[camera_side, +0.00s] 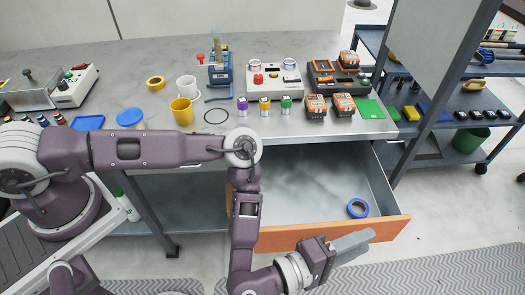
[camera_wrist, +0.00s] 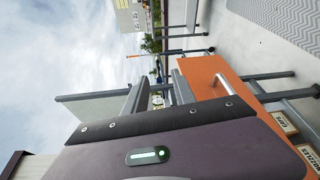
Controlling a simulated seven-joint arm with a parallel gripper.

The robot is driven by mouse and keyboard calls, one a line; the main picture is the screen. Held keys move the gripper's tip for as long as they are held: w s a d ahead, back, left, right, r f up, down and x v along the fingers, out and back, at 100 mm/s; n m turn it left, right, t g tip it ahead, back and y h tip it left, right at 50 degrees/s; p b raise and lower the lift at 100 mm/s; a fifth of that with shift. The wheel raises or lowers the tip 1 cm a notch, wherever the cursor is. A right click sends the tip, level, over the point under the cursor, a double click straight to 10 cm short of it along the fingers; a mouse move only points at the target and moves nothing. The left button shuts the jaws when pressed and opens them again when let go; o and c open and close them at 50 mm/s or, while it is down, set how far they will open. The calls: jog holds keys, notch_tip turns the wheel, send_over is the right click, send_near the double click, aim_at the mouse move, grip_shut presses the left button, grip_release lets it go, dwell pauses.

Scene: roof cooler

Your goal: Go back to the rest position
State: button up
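My gripper (camera_side: 352,244) hangs in front of the open drawer, at the right part of its orange front, in the side view. It points to the right and looks empty. In the wrist view its two grey fingers (camera_wrist: 158,92) stand apart with a gap between them. The orange drawer front (camera_wrist: 215,78) with its pale handle shows just to the right of the fingers there. From the side view I cannot tell how far the gripper is from the drawer front.
The drawer (camera_side: 290,238) is pulled out and holds a blue tape roll (camera_side: 357,208). The grey workbench (camera_side: 120,62) carries cups, coloured bottles and orange-black devices. A shelf rack (camera_side: 455,100) stands at the right. Open floor lies in front, with a grey mat (camera_side: 430,272).

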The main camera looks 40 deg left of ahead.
jog(key=w+d+r+m+g+h, duration=0.2)
jog(key=w+r+m+g+h, duration=0.25)
jog(key=r+m, duration=0.75)
jog(key=w+a+r+m+g+y, duration=0.15)
jog(key=a+r+m+y, duration=0.35)
jog(key=a+r, duration=0.7)
jog(key=s+a+r+n+y, duration=0.1)
jog(key=s+a+y, duration=0.15)
jog(key=a, duration=0.45)
jog(key=s+a+r+y, duration=0.2)
jog(key=s+a, duration=0.1)
jog(key=a, duration=0.4)
jog(key=s+a+g+y, duration=0.1)
jog(key=s+a+g, duration=0.1)
jog(key=s+a, duration=0.4)
jog(key=s+a+n+g+y, duration=0.1)
jog(key=s+a, duration=0.6)
jog(key=s, duration=0.7)
jog(key=shift+r+n+g+y, duration=0.3)
jog(key=shift+r+g+y, duration=0.05)
jog(key=shift+g+y, duration=0.05)
